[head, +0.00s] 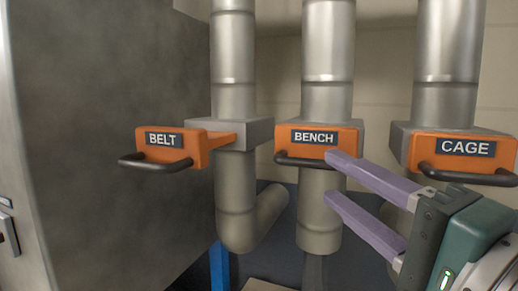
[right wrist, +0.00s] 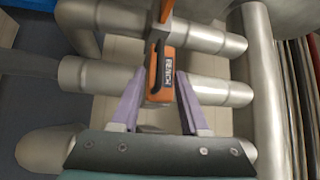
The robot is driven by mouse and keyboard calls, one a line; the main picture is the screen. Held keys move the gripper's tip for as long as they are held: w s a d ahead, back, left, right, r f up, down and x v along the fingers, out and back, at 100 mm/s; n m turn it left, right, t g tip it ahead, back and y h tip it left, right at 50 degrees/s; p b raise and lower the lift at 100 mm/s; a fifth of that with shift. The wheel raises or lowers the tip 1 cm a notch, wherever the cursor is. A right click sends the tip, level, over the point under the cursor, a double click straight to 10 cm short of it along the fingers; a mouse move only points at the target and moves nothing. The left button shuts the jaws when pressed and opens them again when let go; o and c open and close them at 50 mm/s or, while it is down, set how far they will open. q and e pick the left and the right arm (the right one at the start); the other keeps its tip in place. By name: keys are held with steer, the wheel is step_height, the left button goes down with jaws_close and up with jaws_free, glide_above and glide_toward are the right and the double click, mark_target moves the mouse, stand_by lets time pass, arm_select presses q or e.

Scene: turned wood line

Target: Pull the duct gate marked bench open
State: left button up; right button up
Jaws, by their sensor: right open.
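The bench duct gate (head: 291,137) is an orange block with a dark BENCH label, sitting close against the middle pipe. Its black bar handle (head: 300,162) runs along its lower front. My right gripper (head: 330,176) is open, its two lilac fingers one above the other, reaching in from the lower right. The upper fingertip overlaps the right end of the handle in the head view. In the right wrist view the bench gate (right wrist: 161,88) and its handle (right wrist: 152,66) show between the open fingers (right wrist: 158,80); I cannot tell whether they touch. My left gripper is out of view.
The belt gate (head: 198,147) on the left stands pulled out, its orange slide showing. The cage gate (head: 426,146) sits close to the right pipe. A large grey cabinet (head: 110,80) fills the left. A bent pipe (head: 247,220) runs below the belt gate.

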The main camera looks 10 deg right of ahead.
mark_target(315, 167)
steer(key=p+x, duration=0.1)
steer(key=x, duration=0.5)
steer(key=shift+w, duration=0.1)
steer(key=shift+c, duration=0.3)
jaws_close()
stand_by(0.9)
